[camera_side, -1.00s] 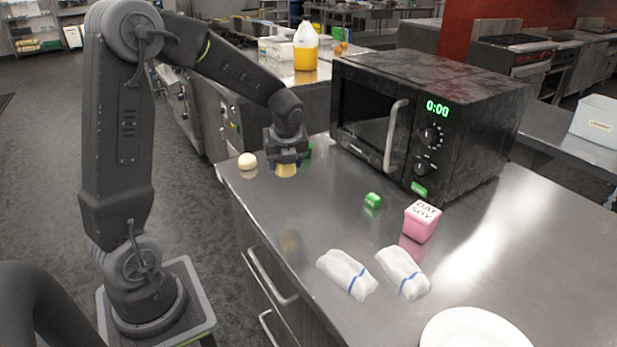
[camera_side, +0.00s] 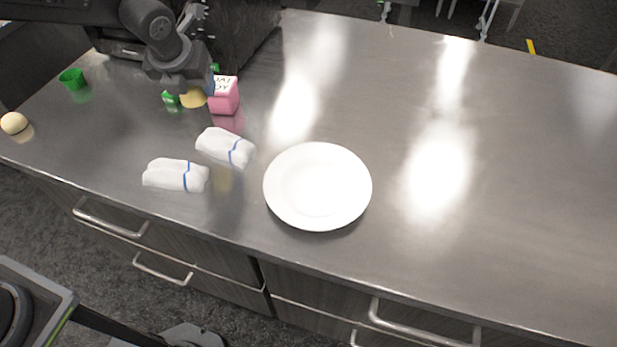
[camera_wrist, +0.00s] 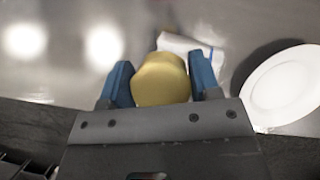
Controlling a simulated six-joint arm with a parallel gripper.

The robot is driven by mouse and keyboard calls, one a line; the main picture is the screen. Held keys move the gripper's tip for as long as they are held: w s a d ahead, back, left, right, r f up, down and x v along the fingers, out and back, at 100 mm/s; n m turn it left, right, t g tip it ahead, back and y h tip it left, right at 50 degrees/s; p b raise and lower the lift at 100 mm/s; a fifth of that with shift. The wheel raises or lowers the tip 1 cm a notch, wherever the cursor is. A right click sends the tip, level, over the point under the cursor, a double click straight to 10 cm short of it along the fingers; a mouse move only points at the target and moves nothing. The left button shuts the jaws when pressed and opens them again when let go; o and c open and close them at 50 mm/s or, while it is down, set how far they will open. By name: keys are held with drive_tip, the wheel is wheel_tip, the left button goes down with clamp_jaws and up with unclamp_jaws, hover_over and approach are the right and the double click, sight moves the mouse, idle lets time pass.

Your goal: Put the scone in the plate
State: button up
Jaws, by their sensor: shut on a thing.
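The yellow rounded scone (camera_side: 193,97) is in my gripper (camera_side: 187,86), beside the pink box in the side view. In the wrist view the scone (camera_wrist: 160,82) sits between the two blue fingers of my gripper (camera_wrist: 161,80), which are shut on it. The gripper hides part of the scone in the side view. The white round plate (camera_side: 318,186) lies empty on the steel counter, to the right of and nearer than my gripper. The plate (camera_wrist: 287,86) also shows at the right of the wrist view.
A pink box (camera_side: 224,95) and a small green object (camera_side: 170,98) are close to my gripper. Two white folded cloths (camera_side: 225,147) (camera_side: 176,175) lie left of the plate. A green cup (camera_side: 72,78) and pale ball (camera_side: 13,123) are far left. The counter right of the plate is clear.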

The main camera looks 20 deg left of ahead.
drive_tip(key=s+d+m+h, duration=0.25)
drive_tip(key=d+m, duration=0.25)
drive_tip(key=d, duration=1)
hover_over(322, 181)
drive_tip(key=s, duration=0.1)
drive_tip(key=shift+y, duration=0.35)
wheel_tip(322, 181, down, 7)
drive_tip(key=shift+s+a+r, duration=0.1)
drive_tip(key=shift+s+a, duration=0.05)
drive_tip(key=shift+f, duration=2.05)
drive_tip(key=shift+f, duration=0.15)
drive_tip(key=o, duration=0.9)
drive_tip(key=v, duration=1.2)
drive_tip(key=shift+s, duration=0.15)
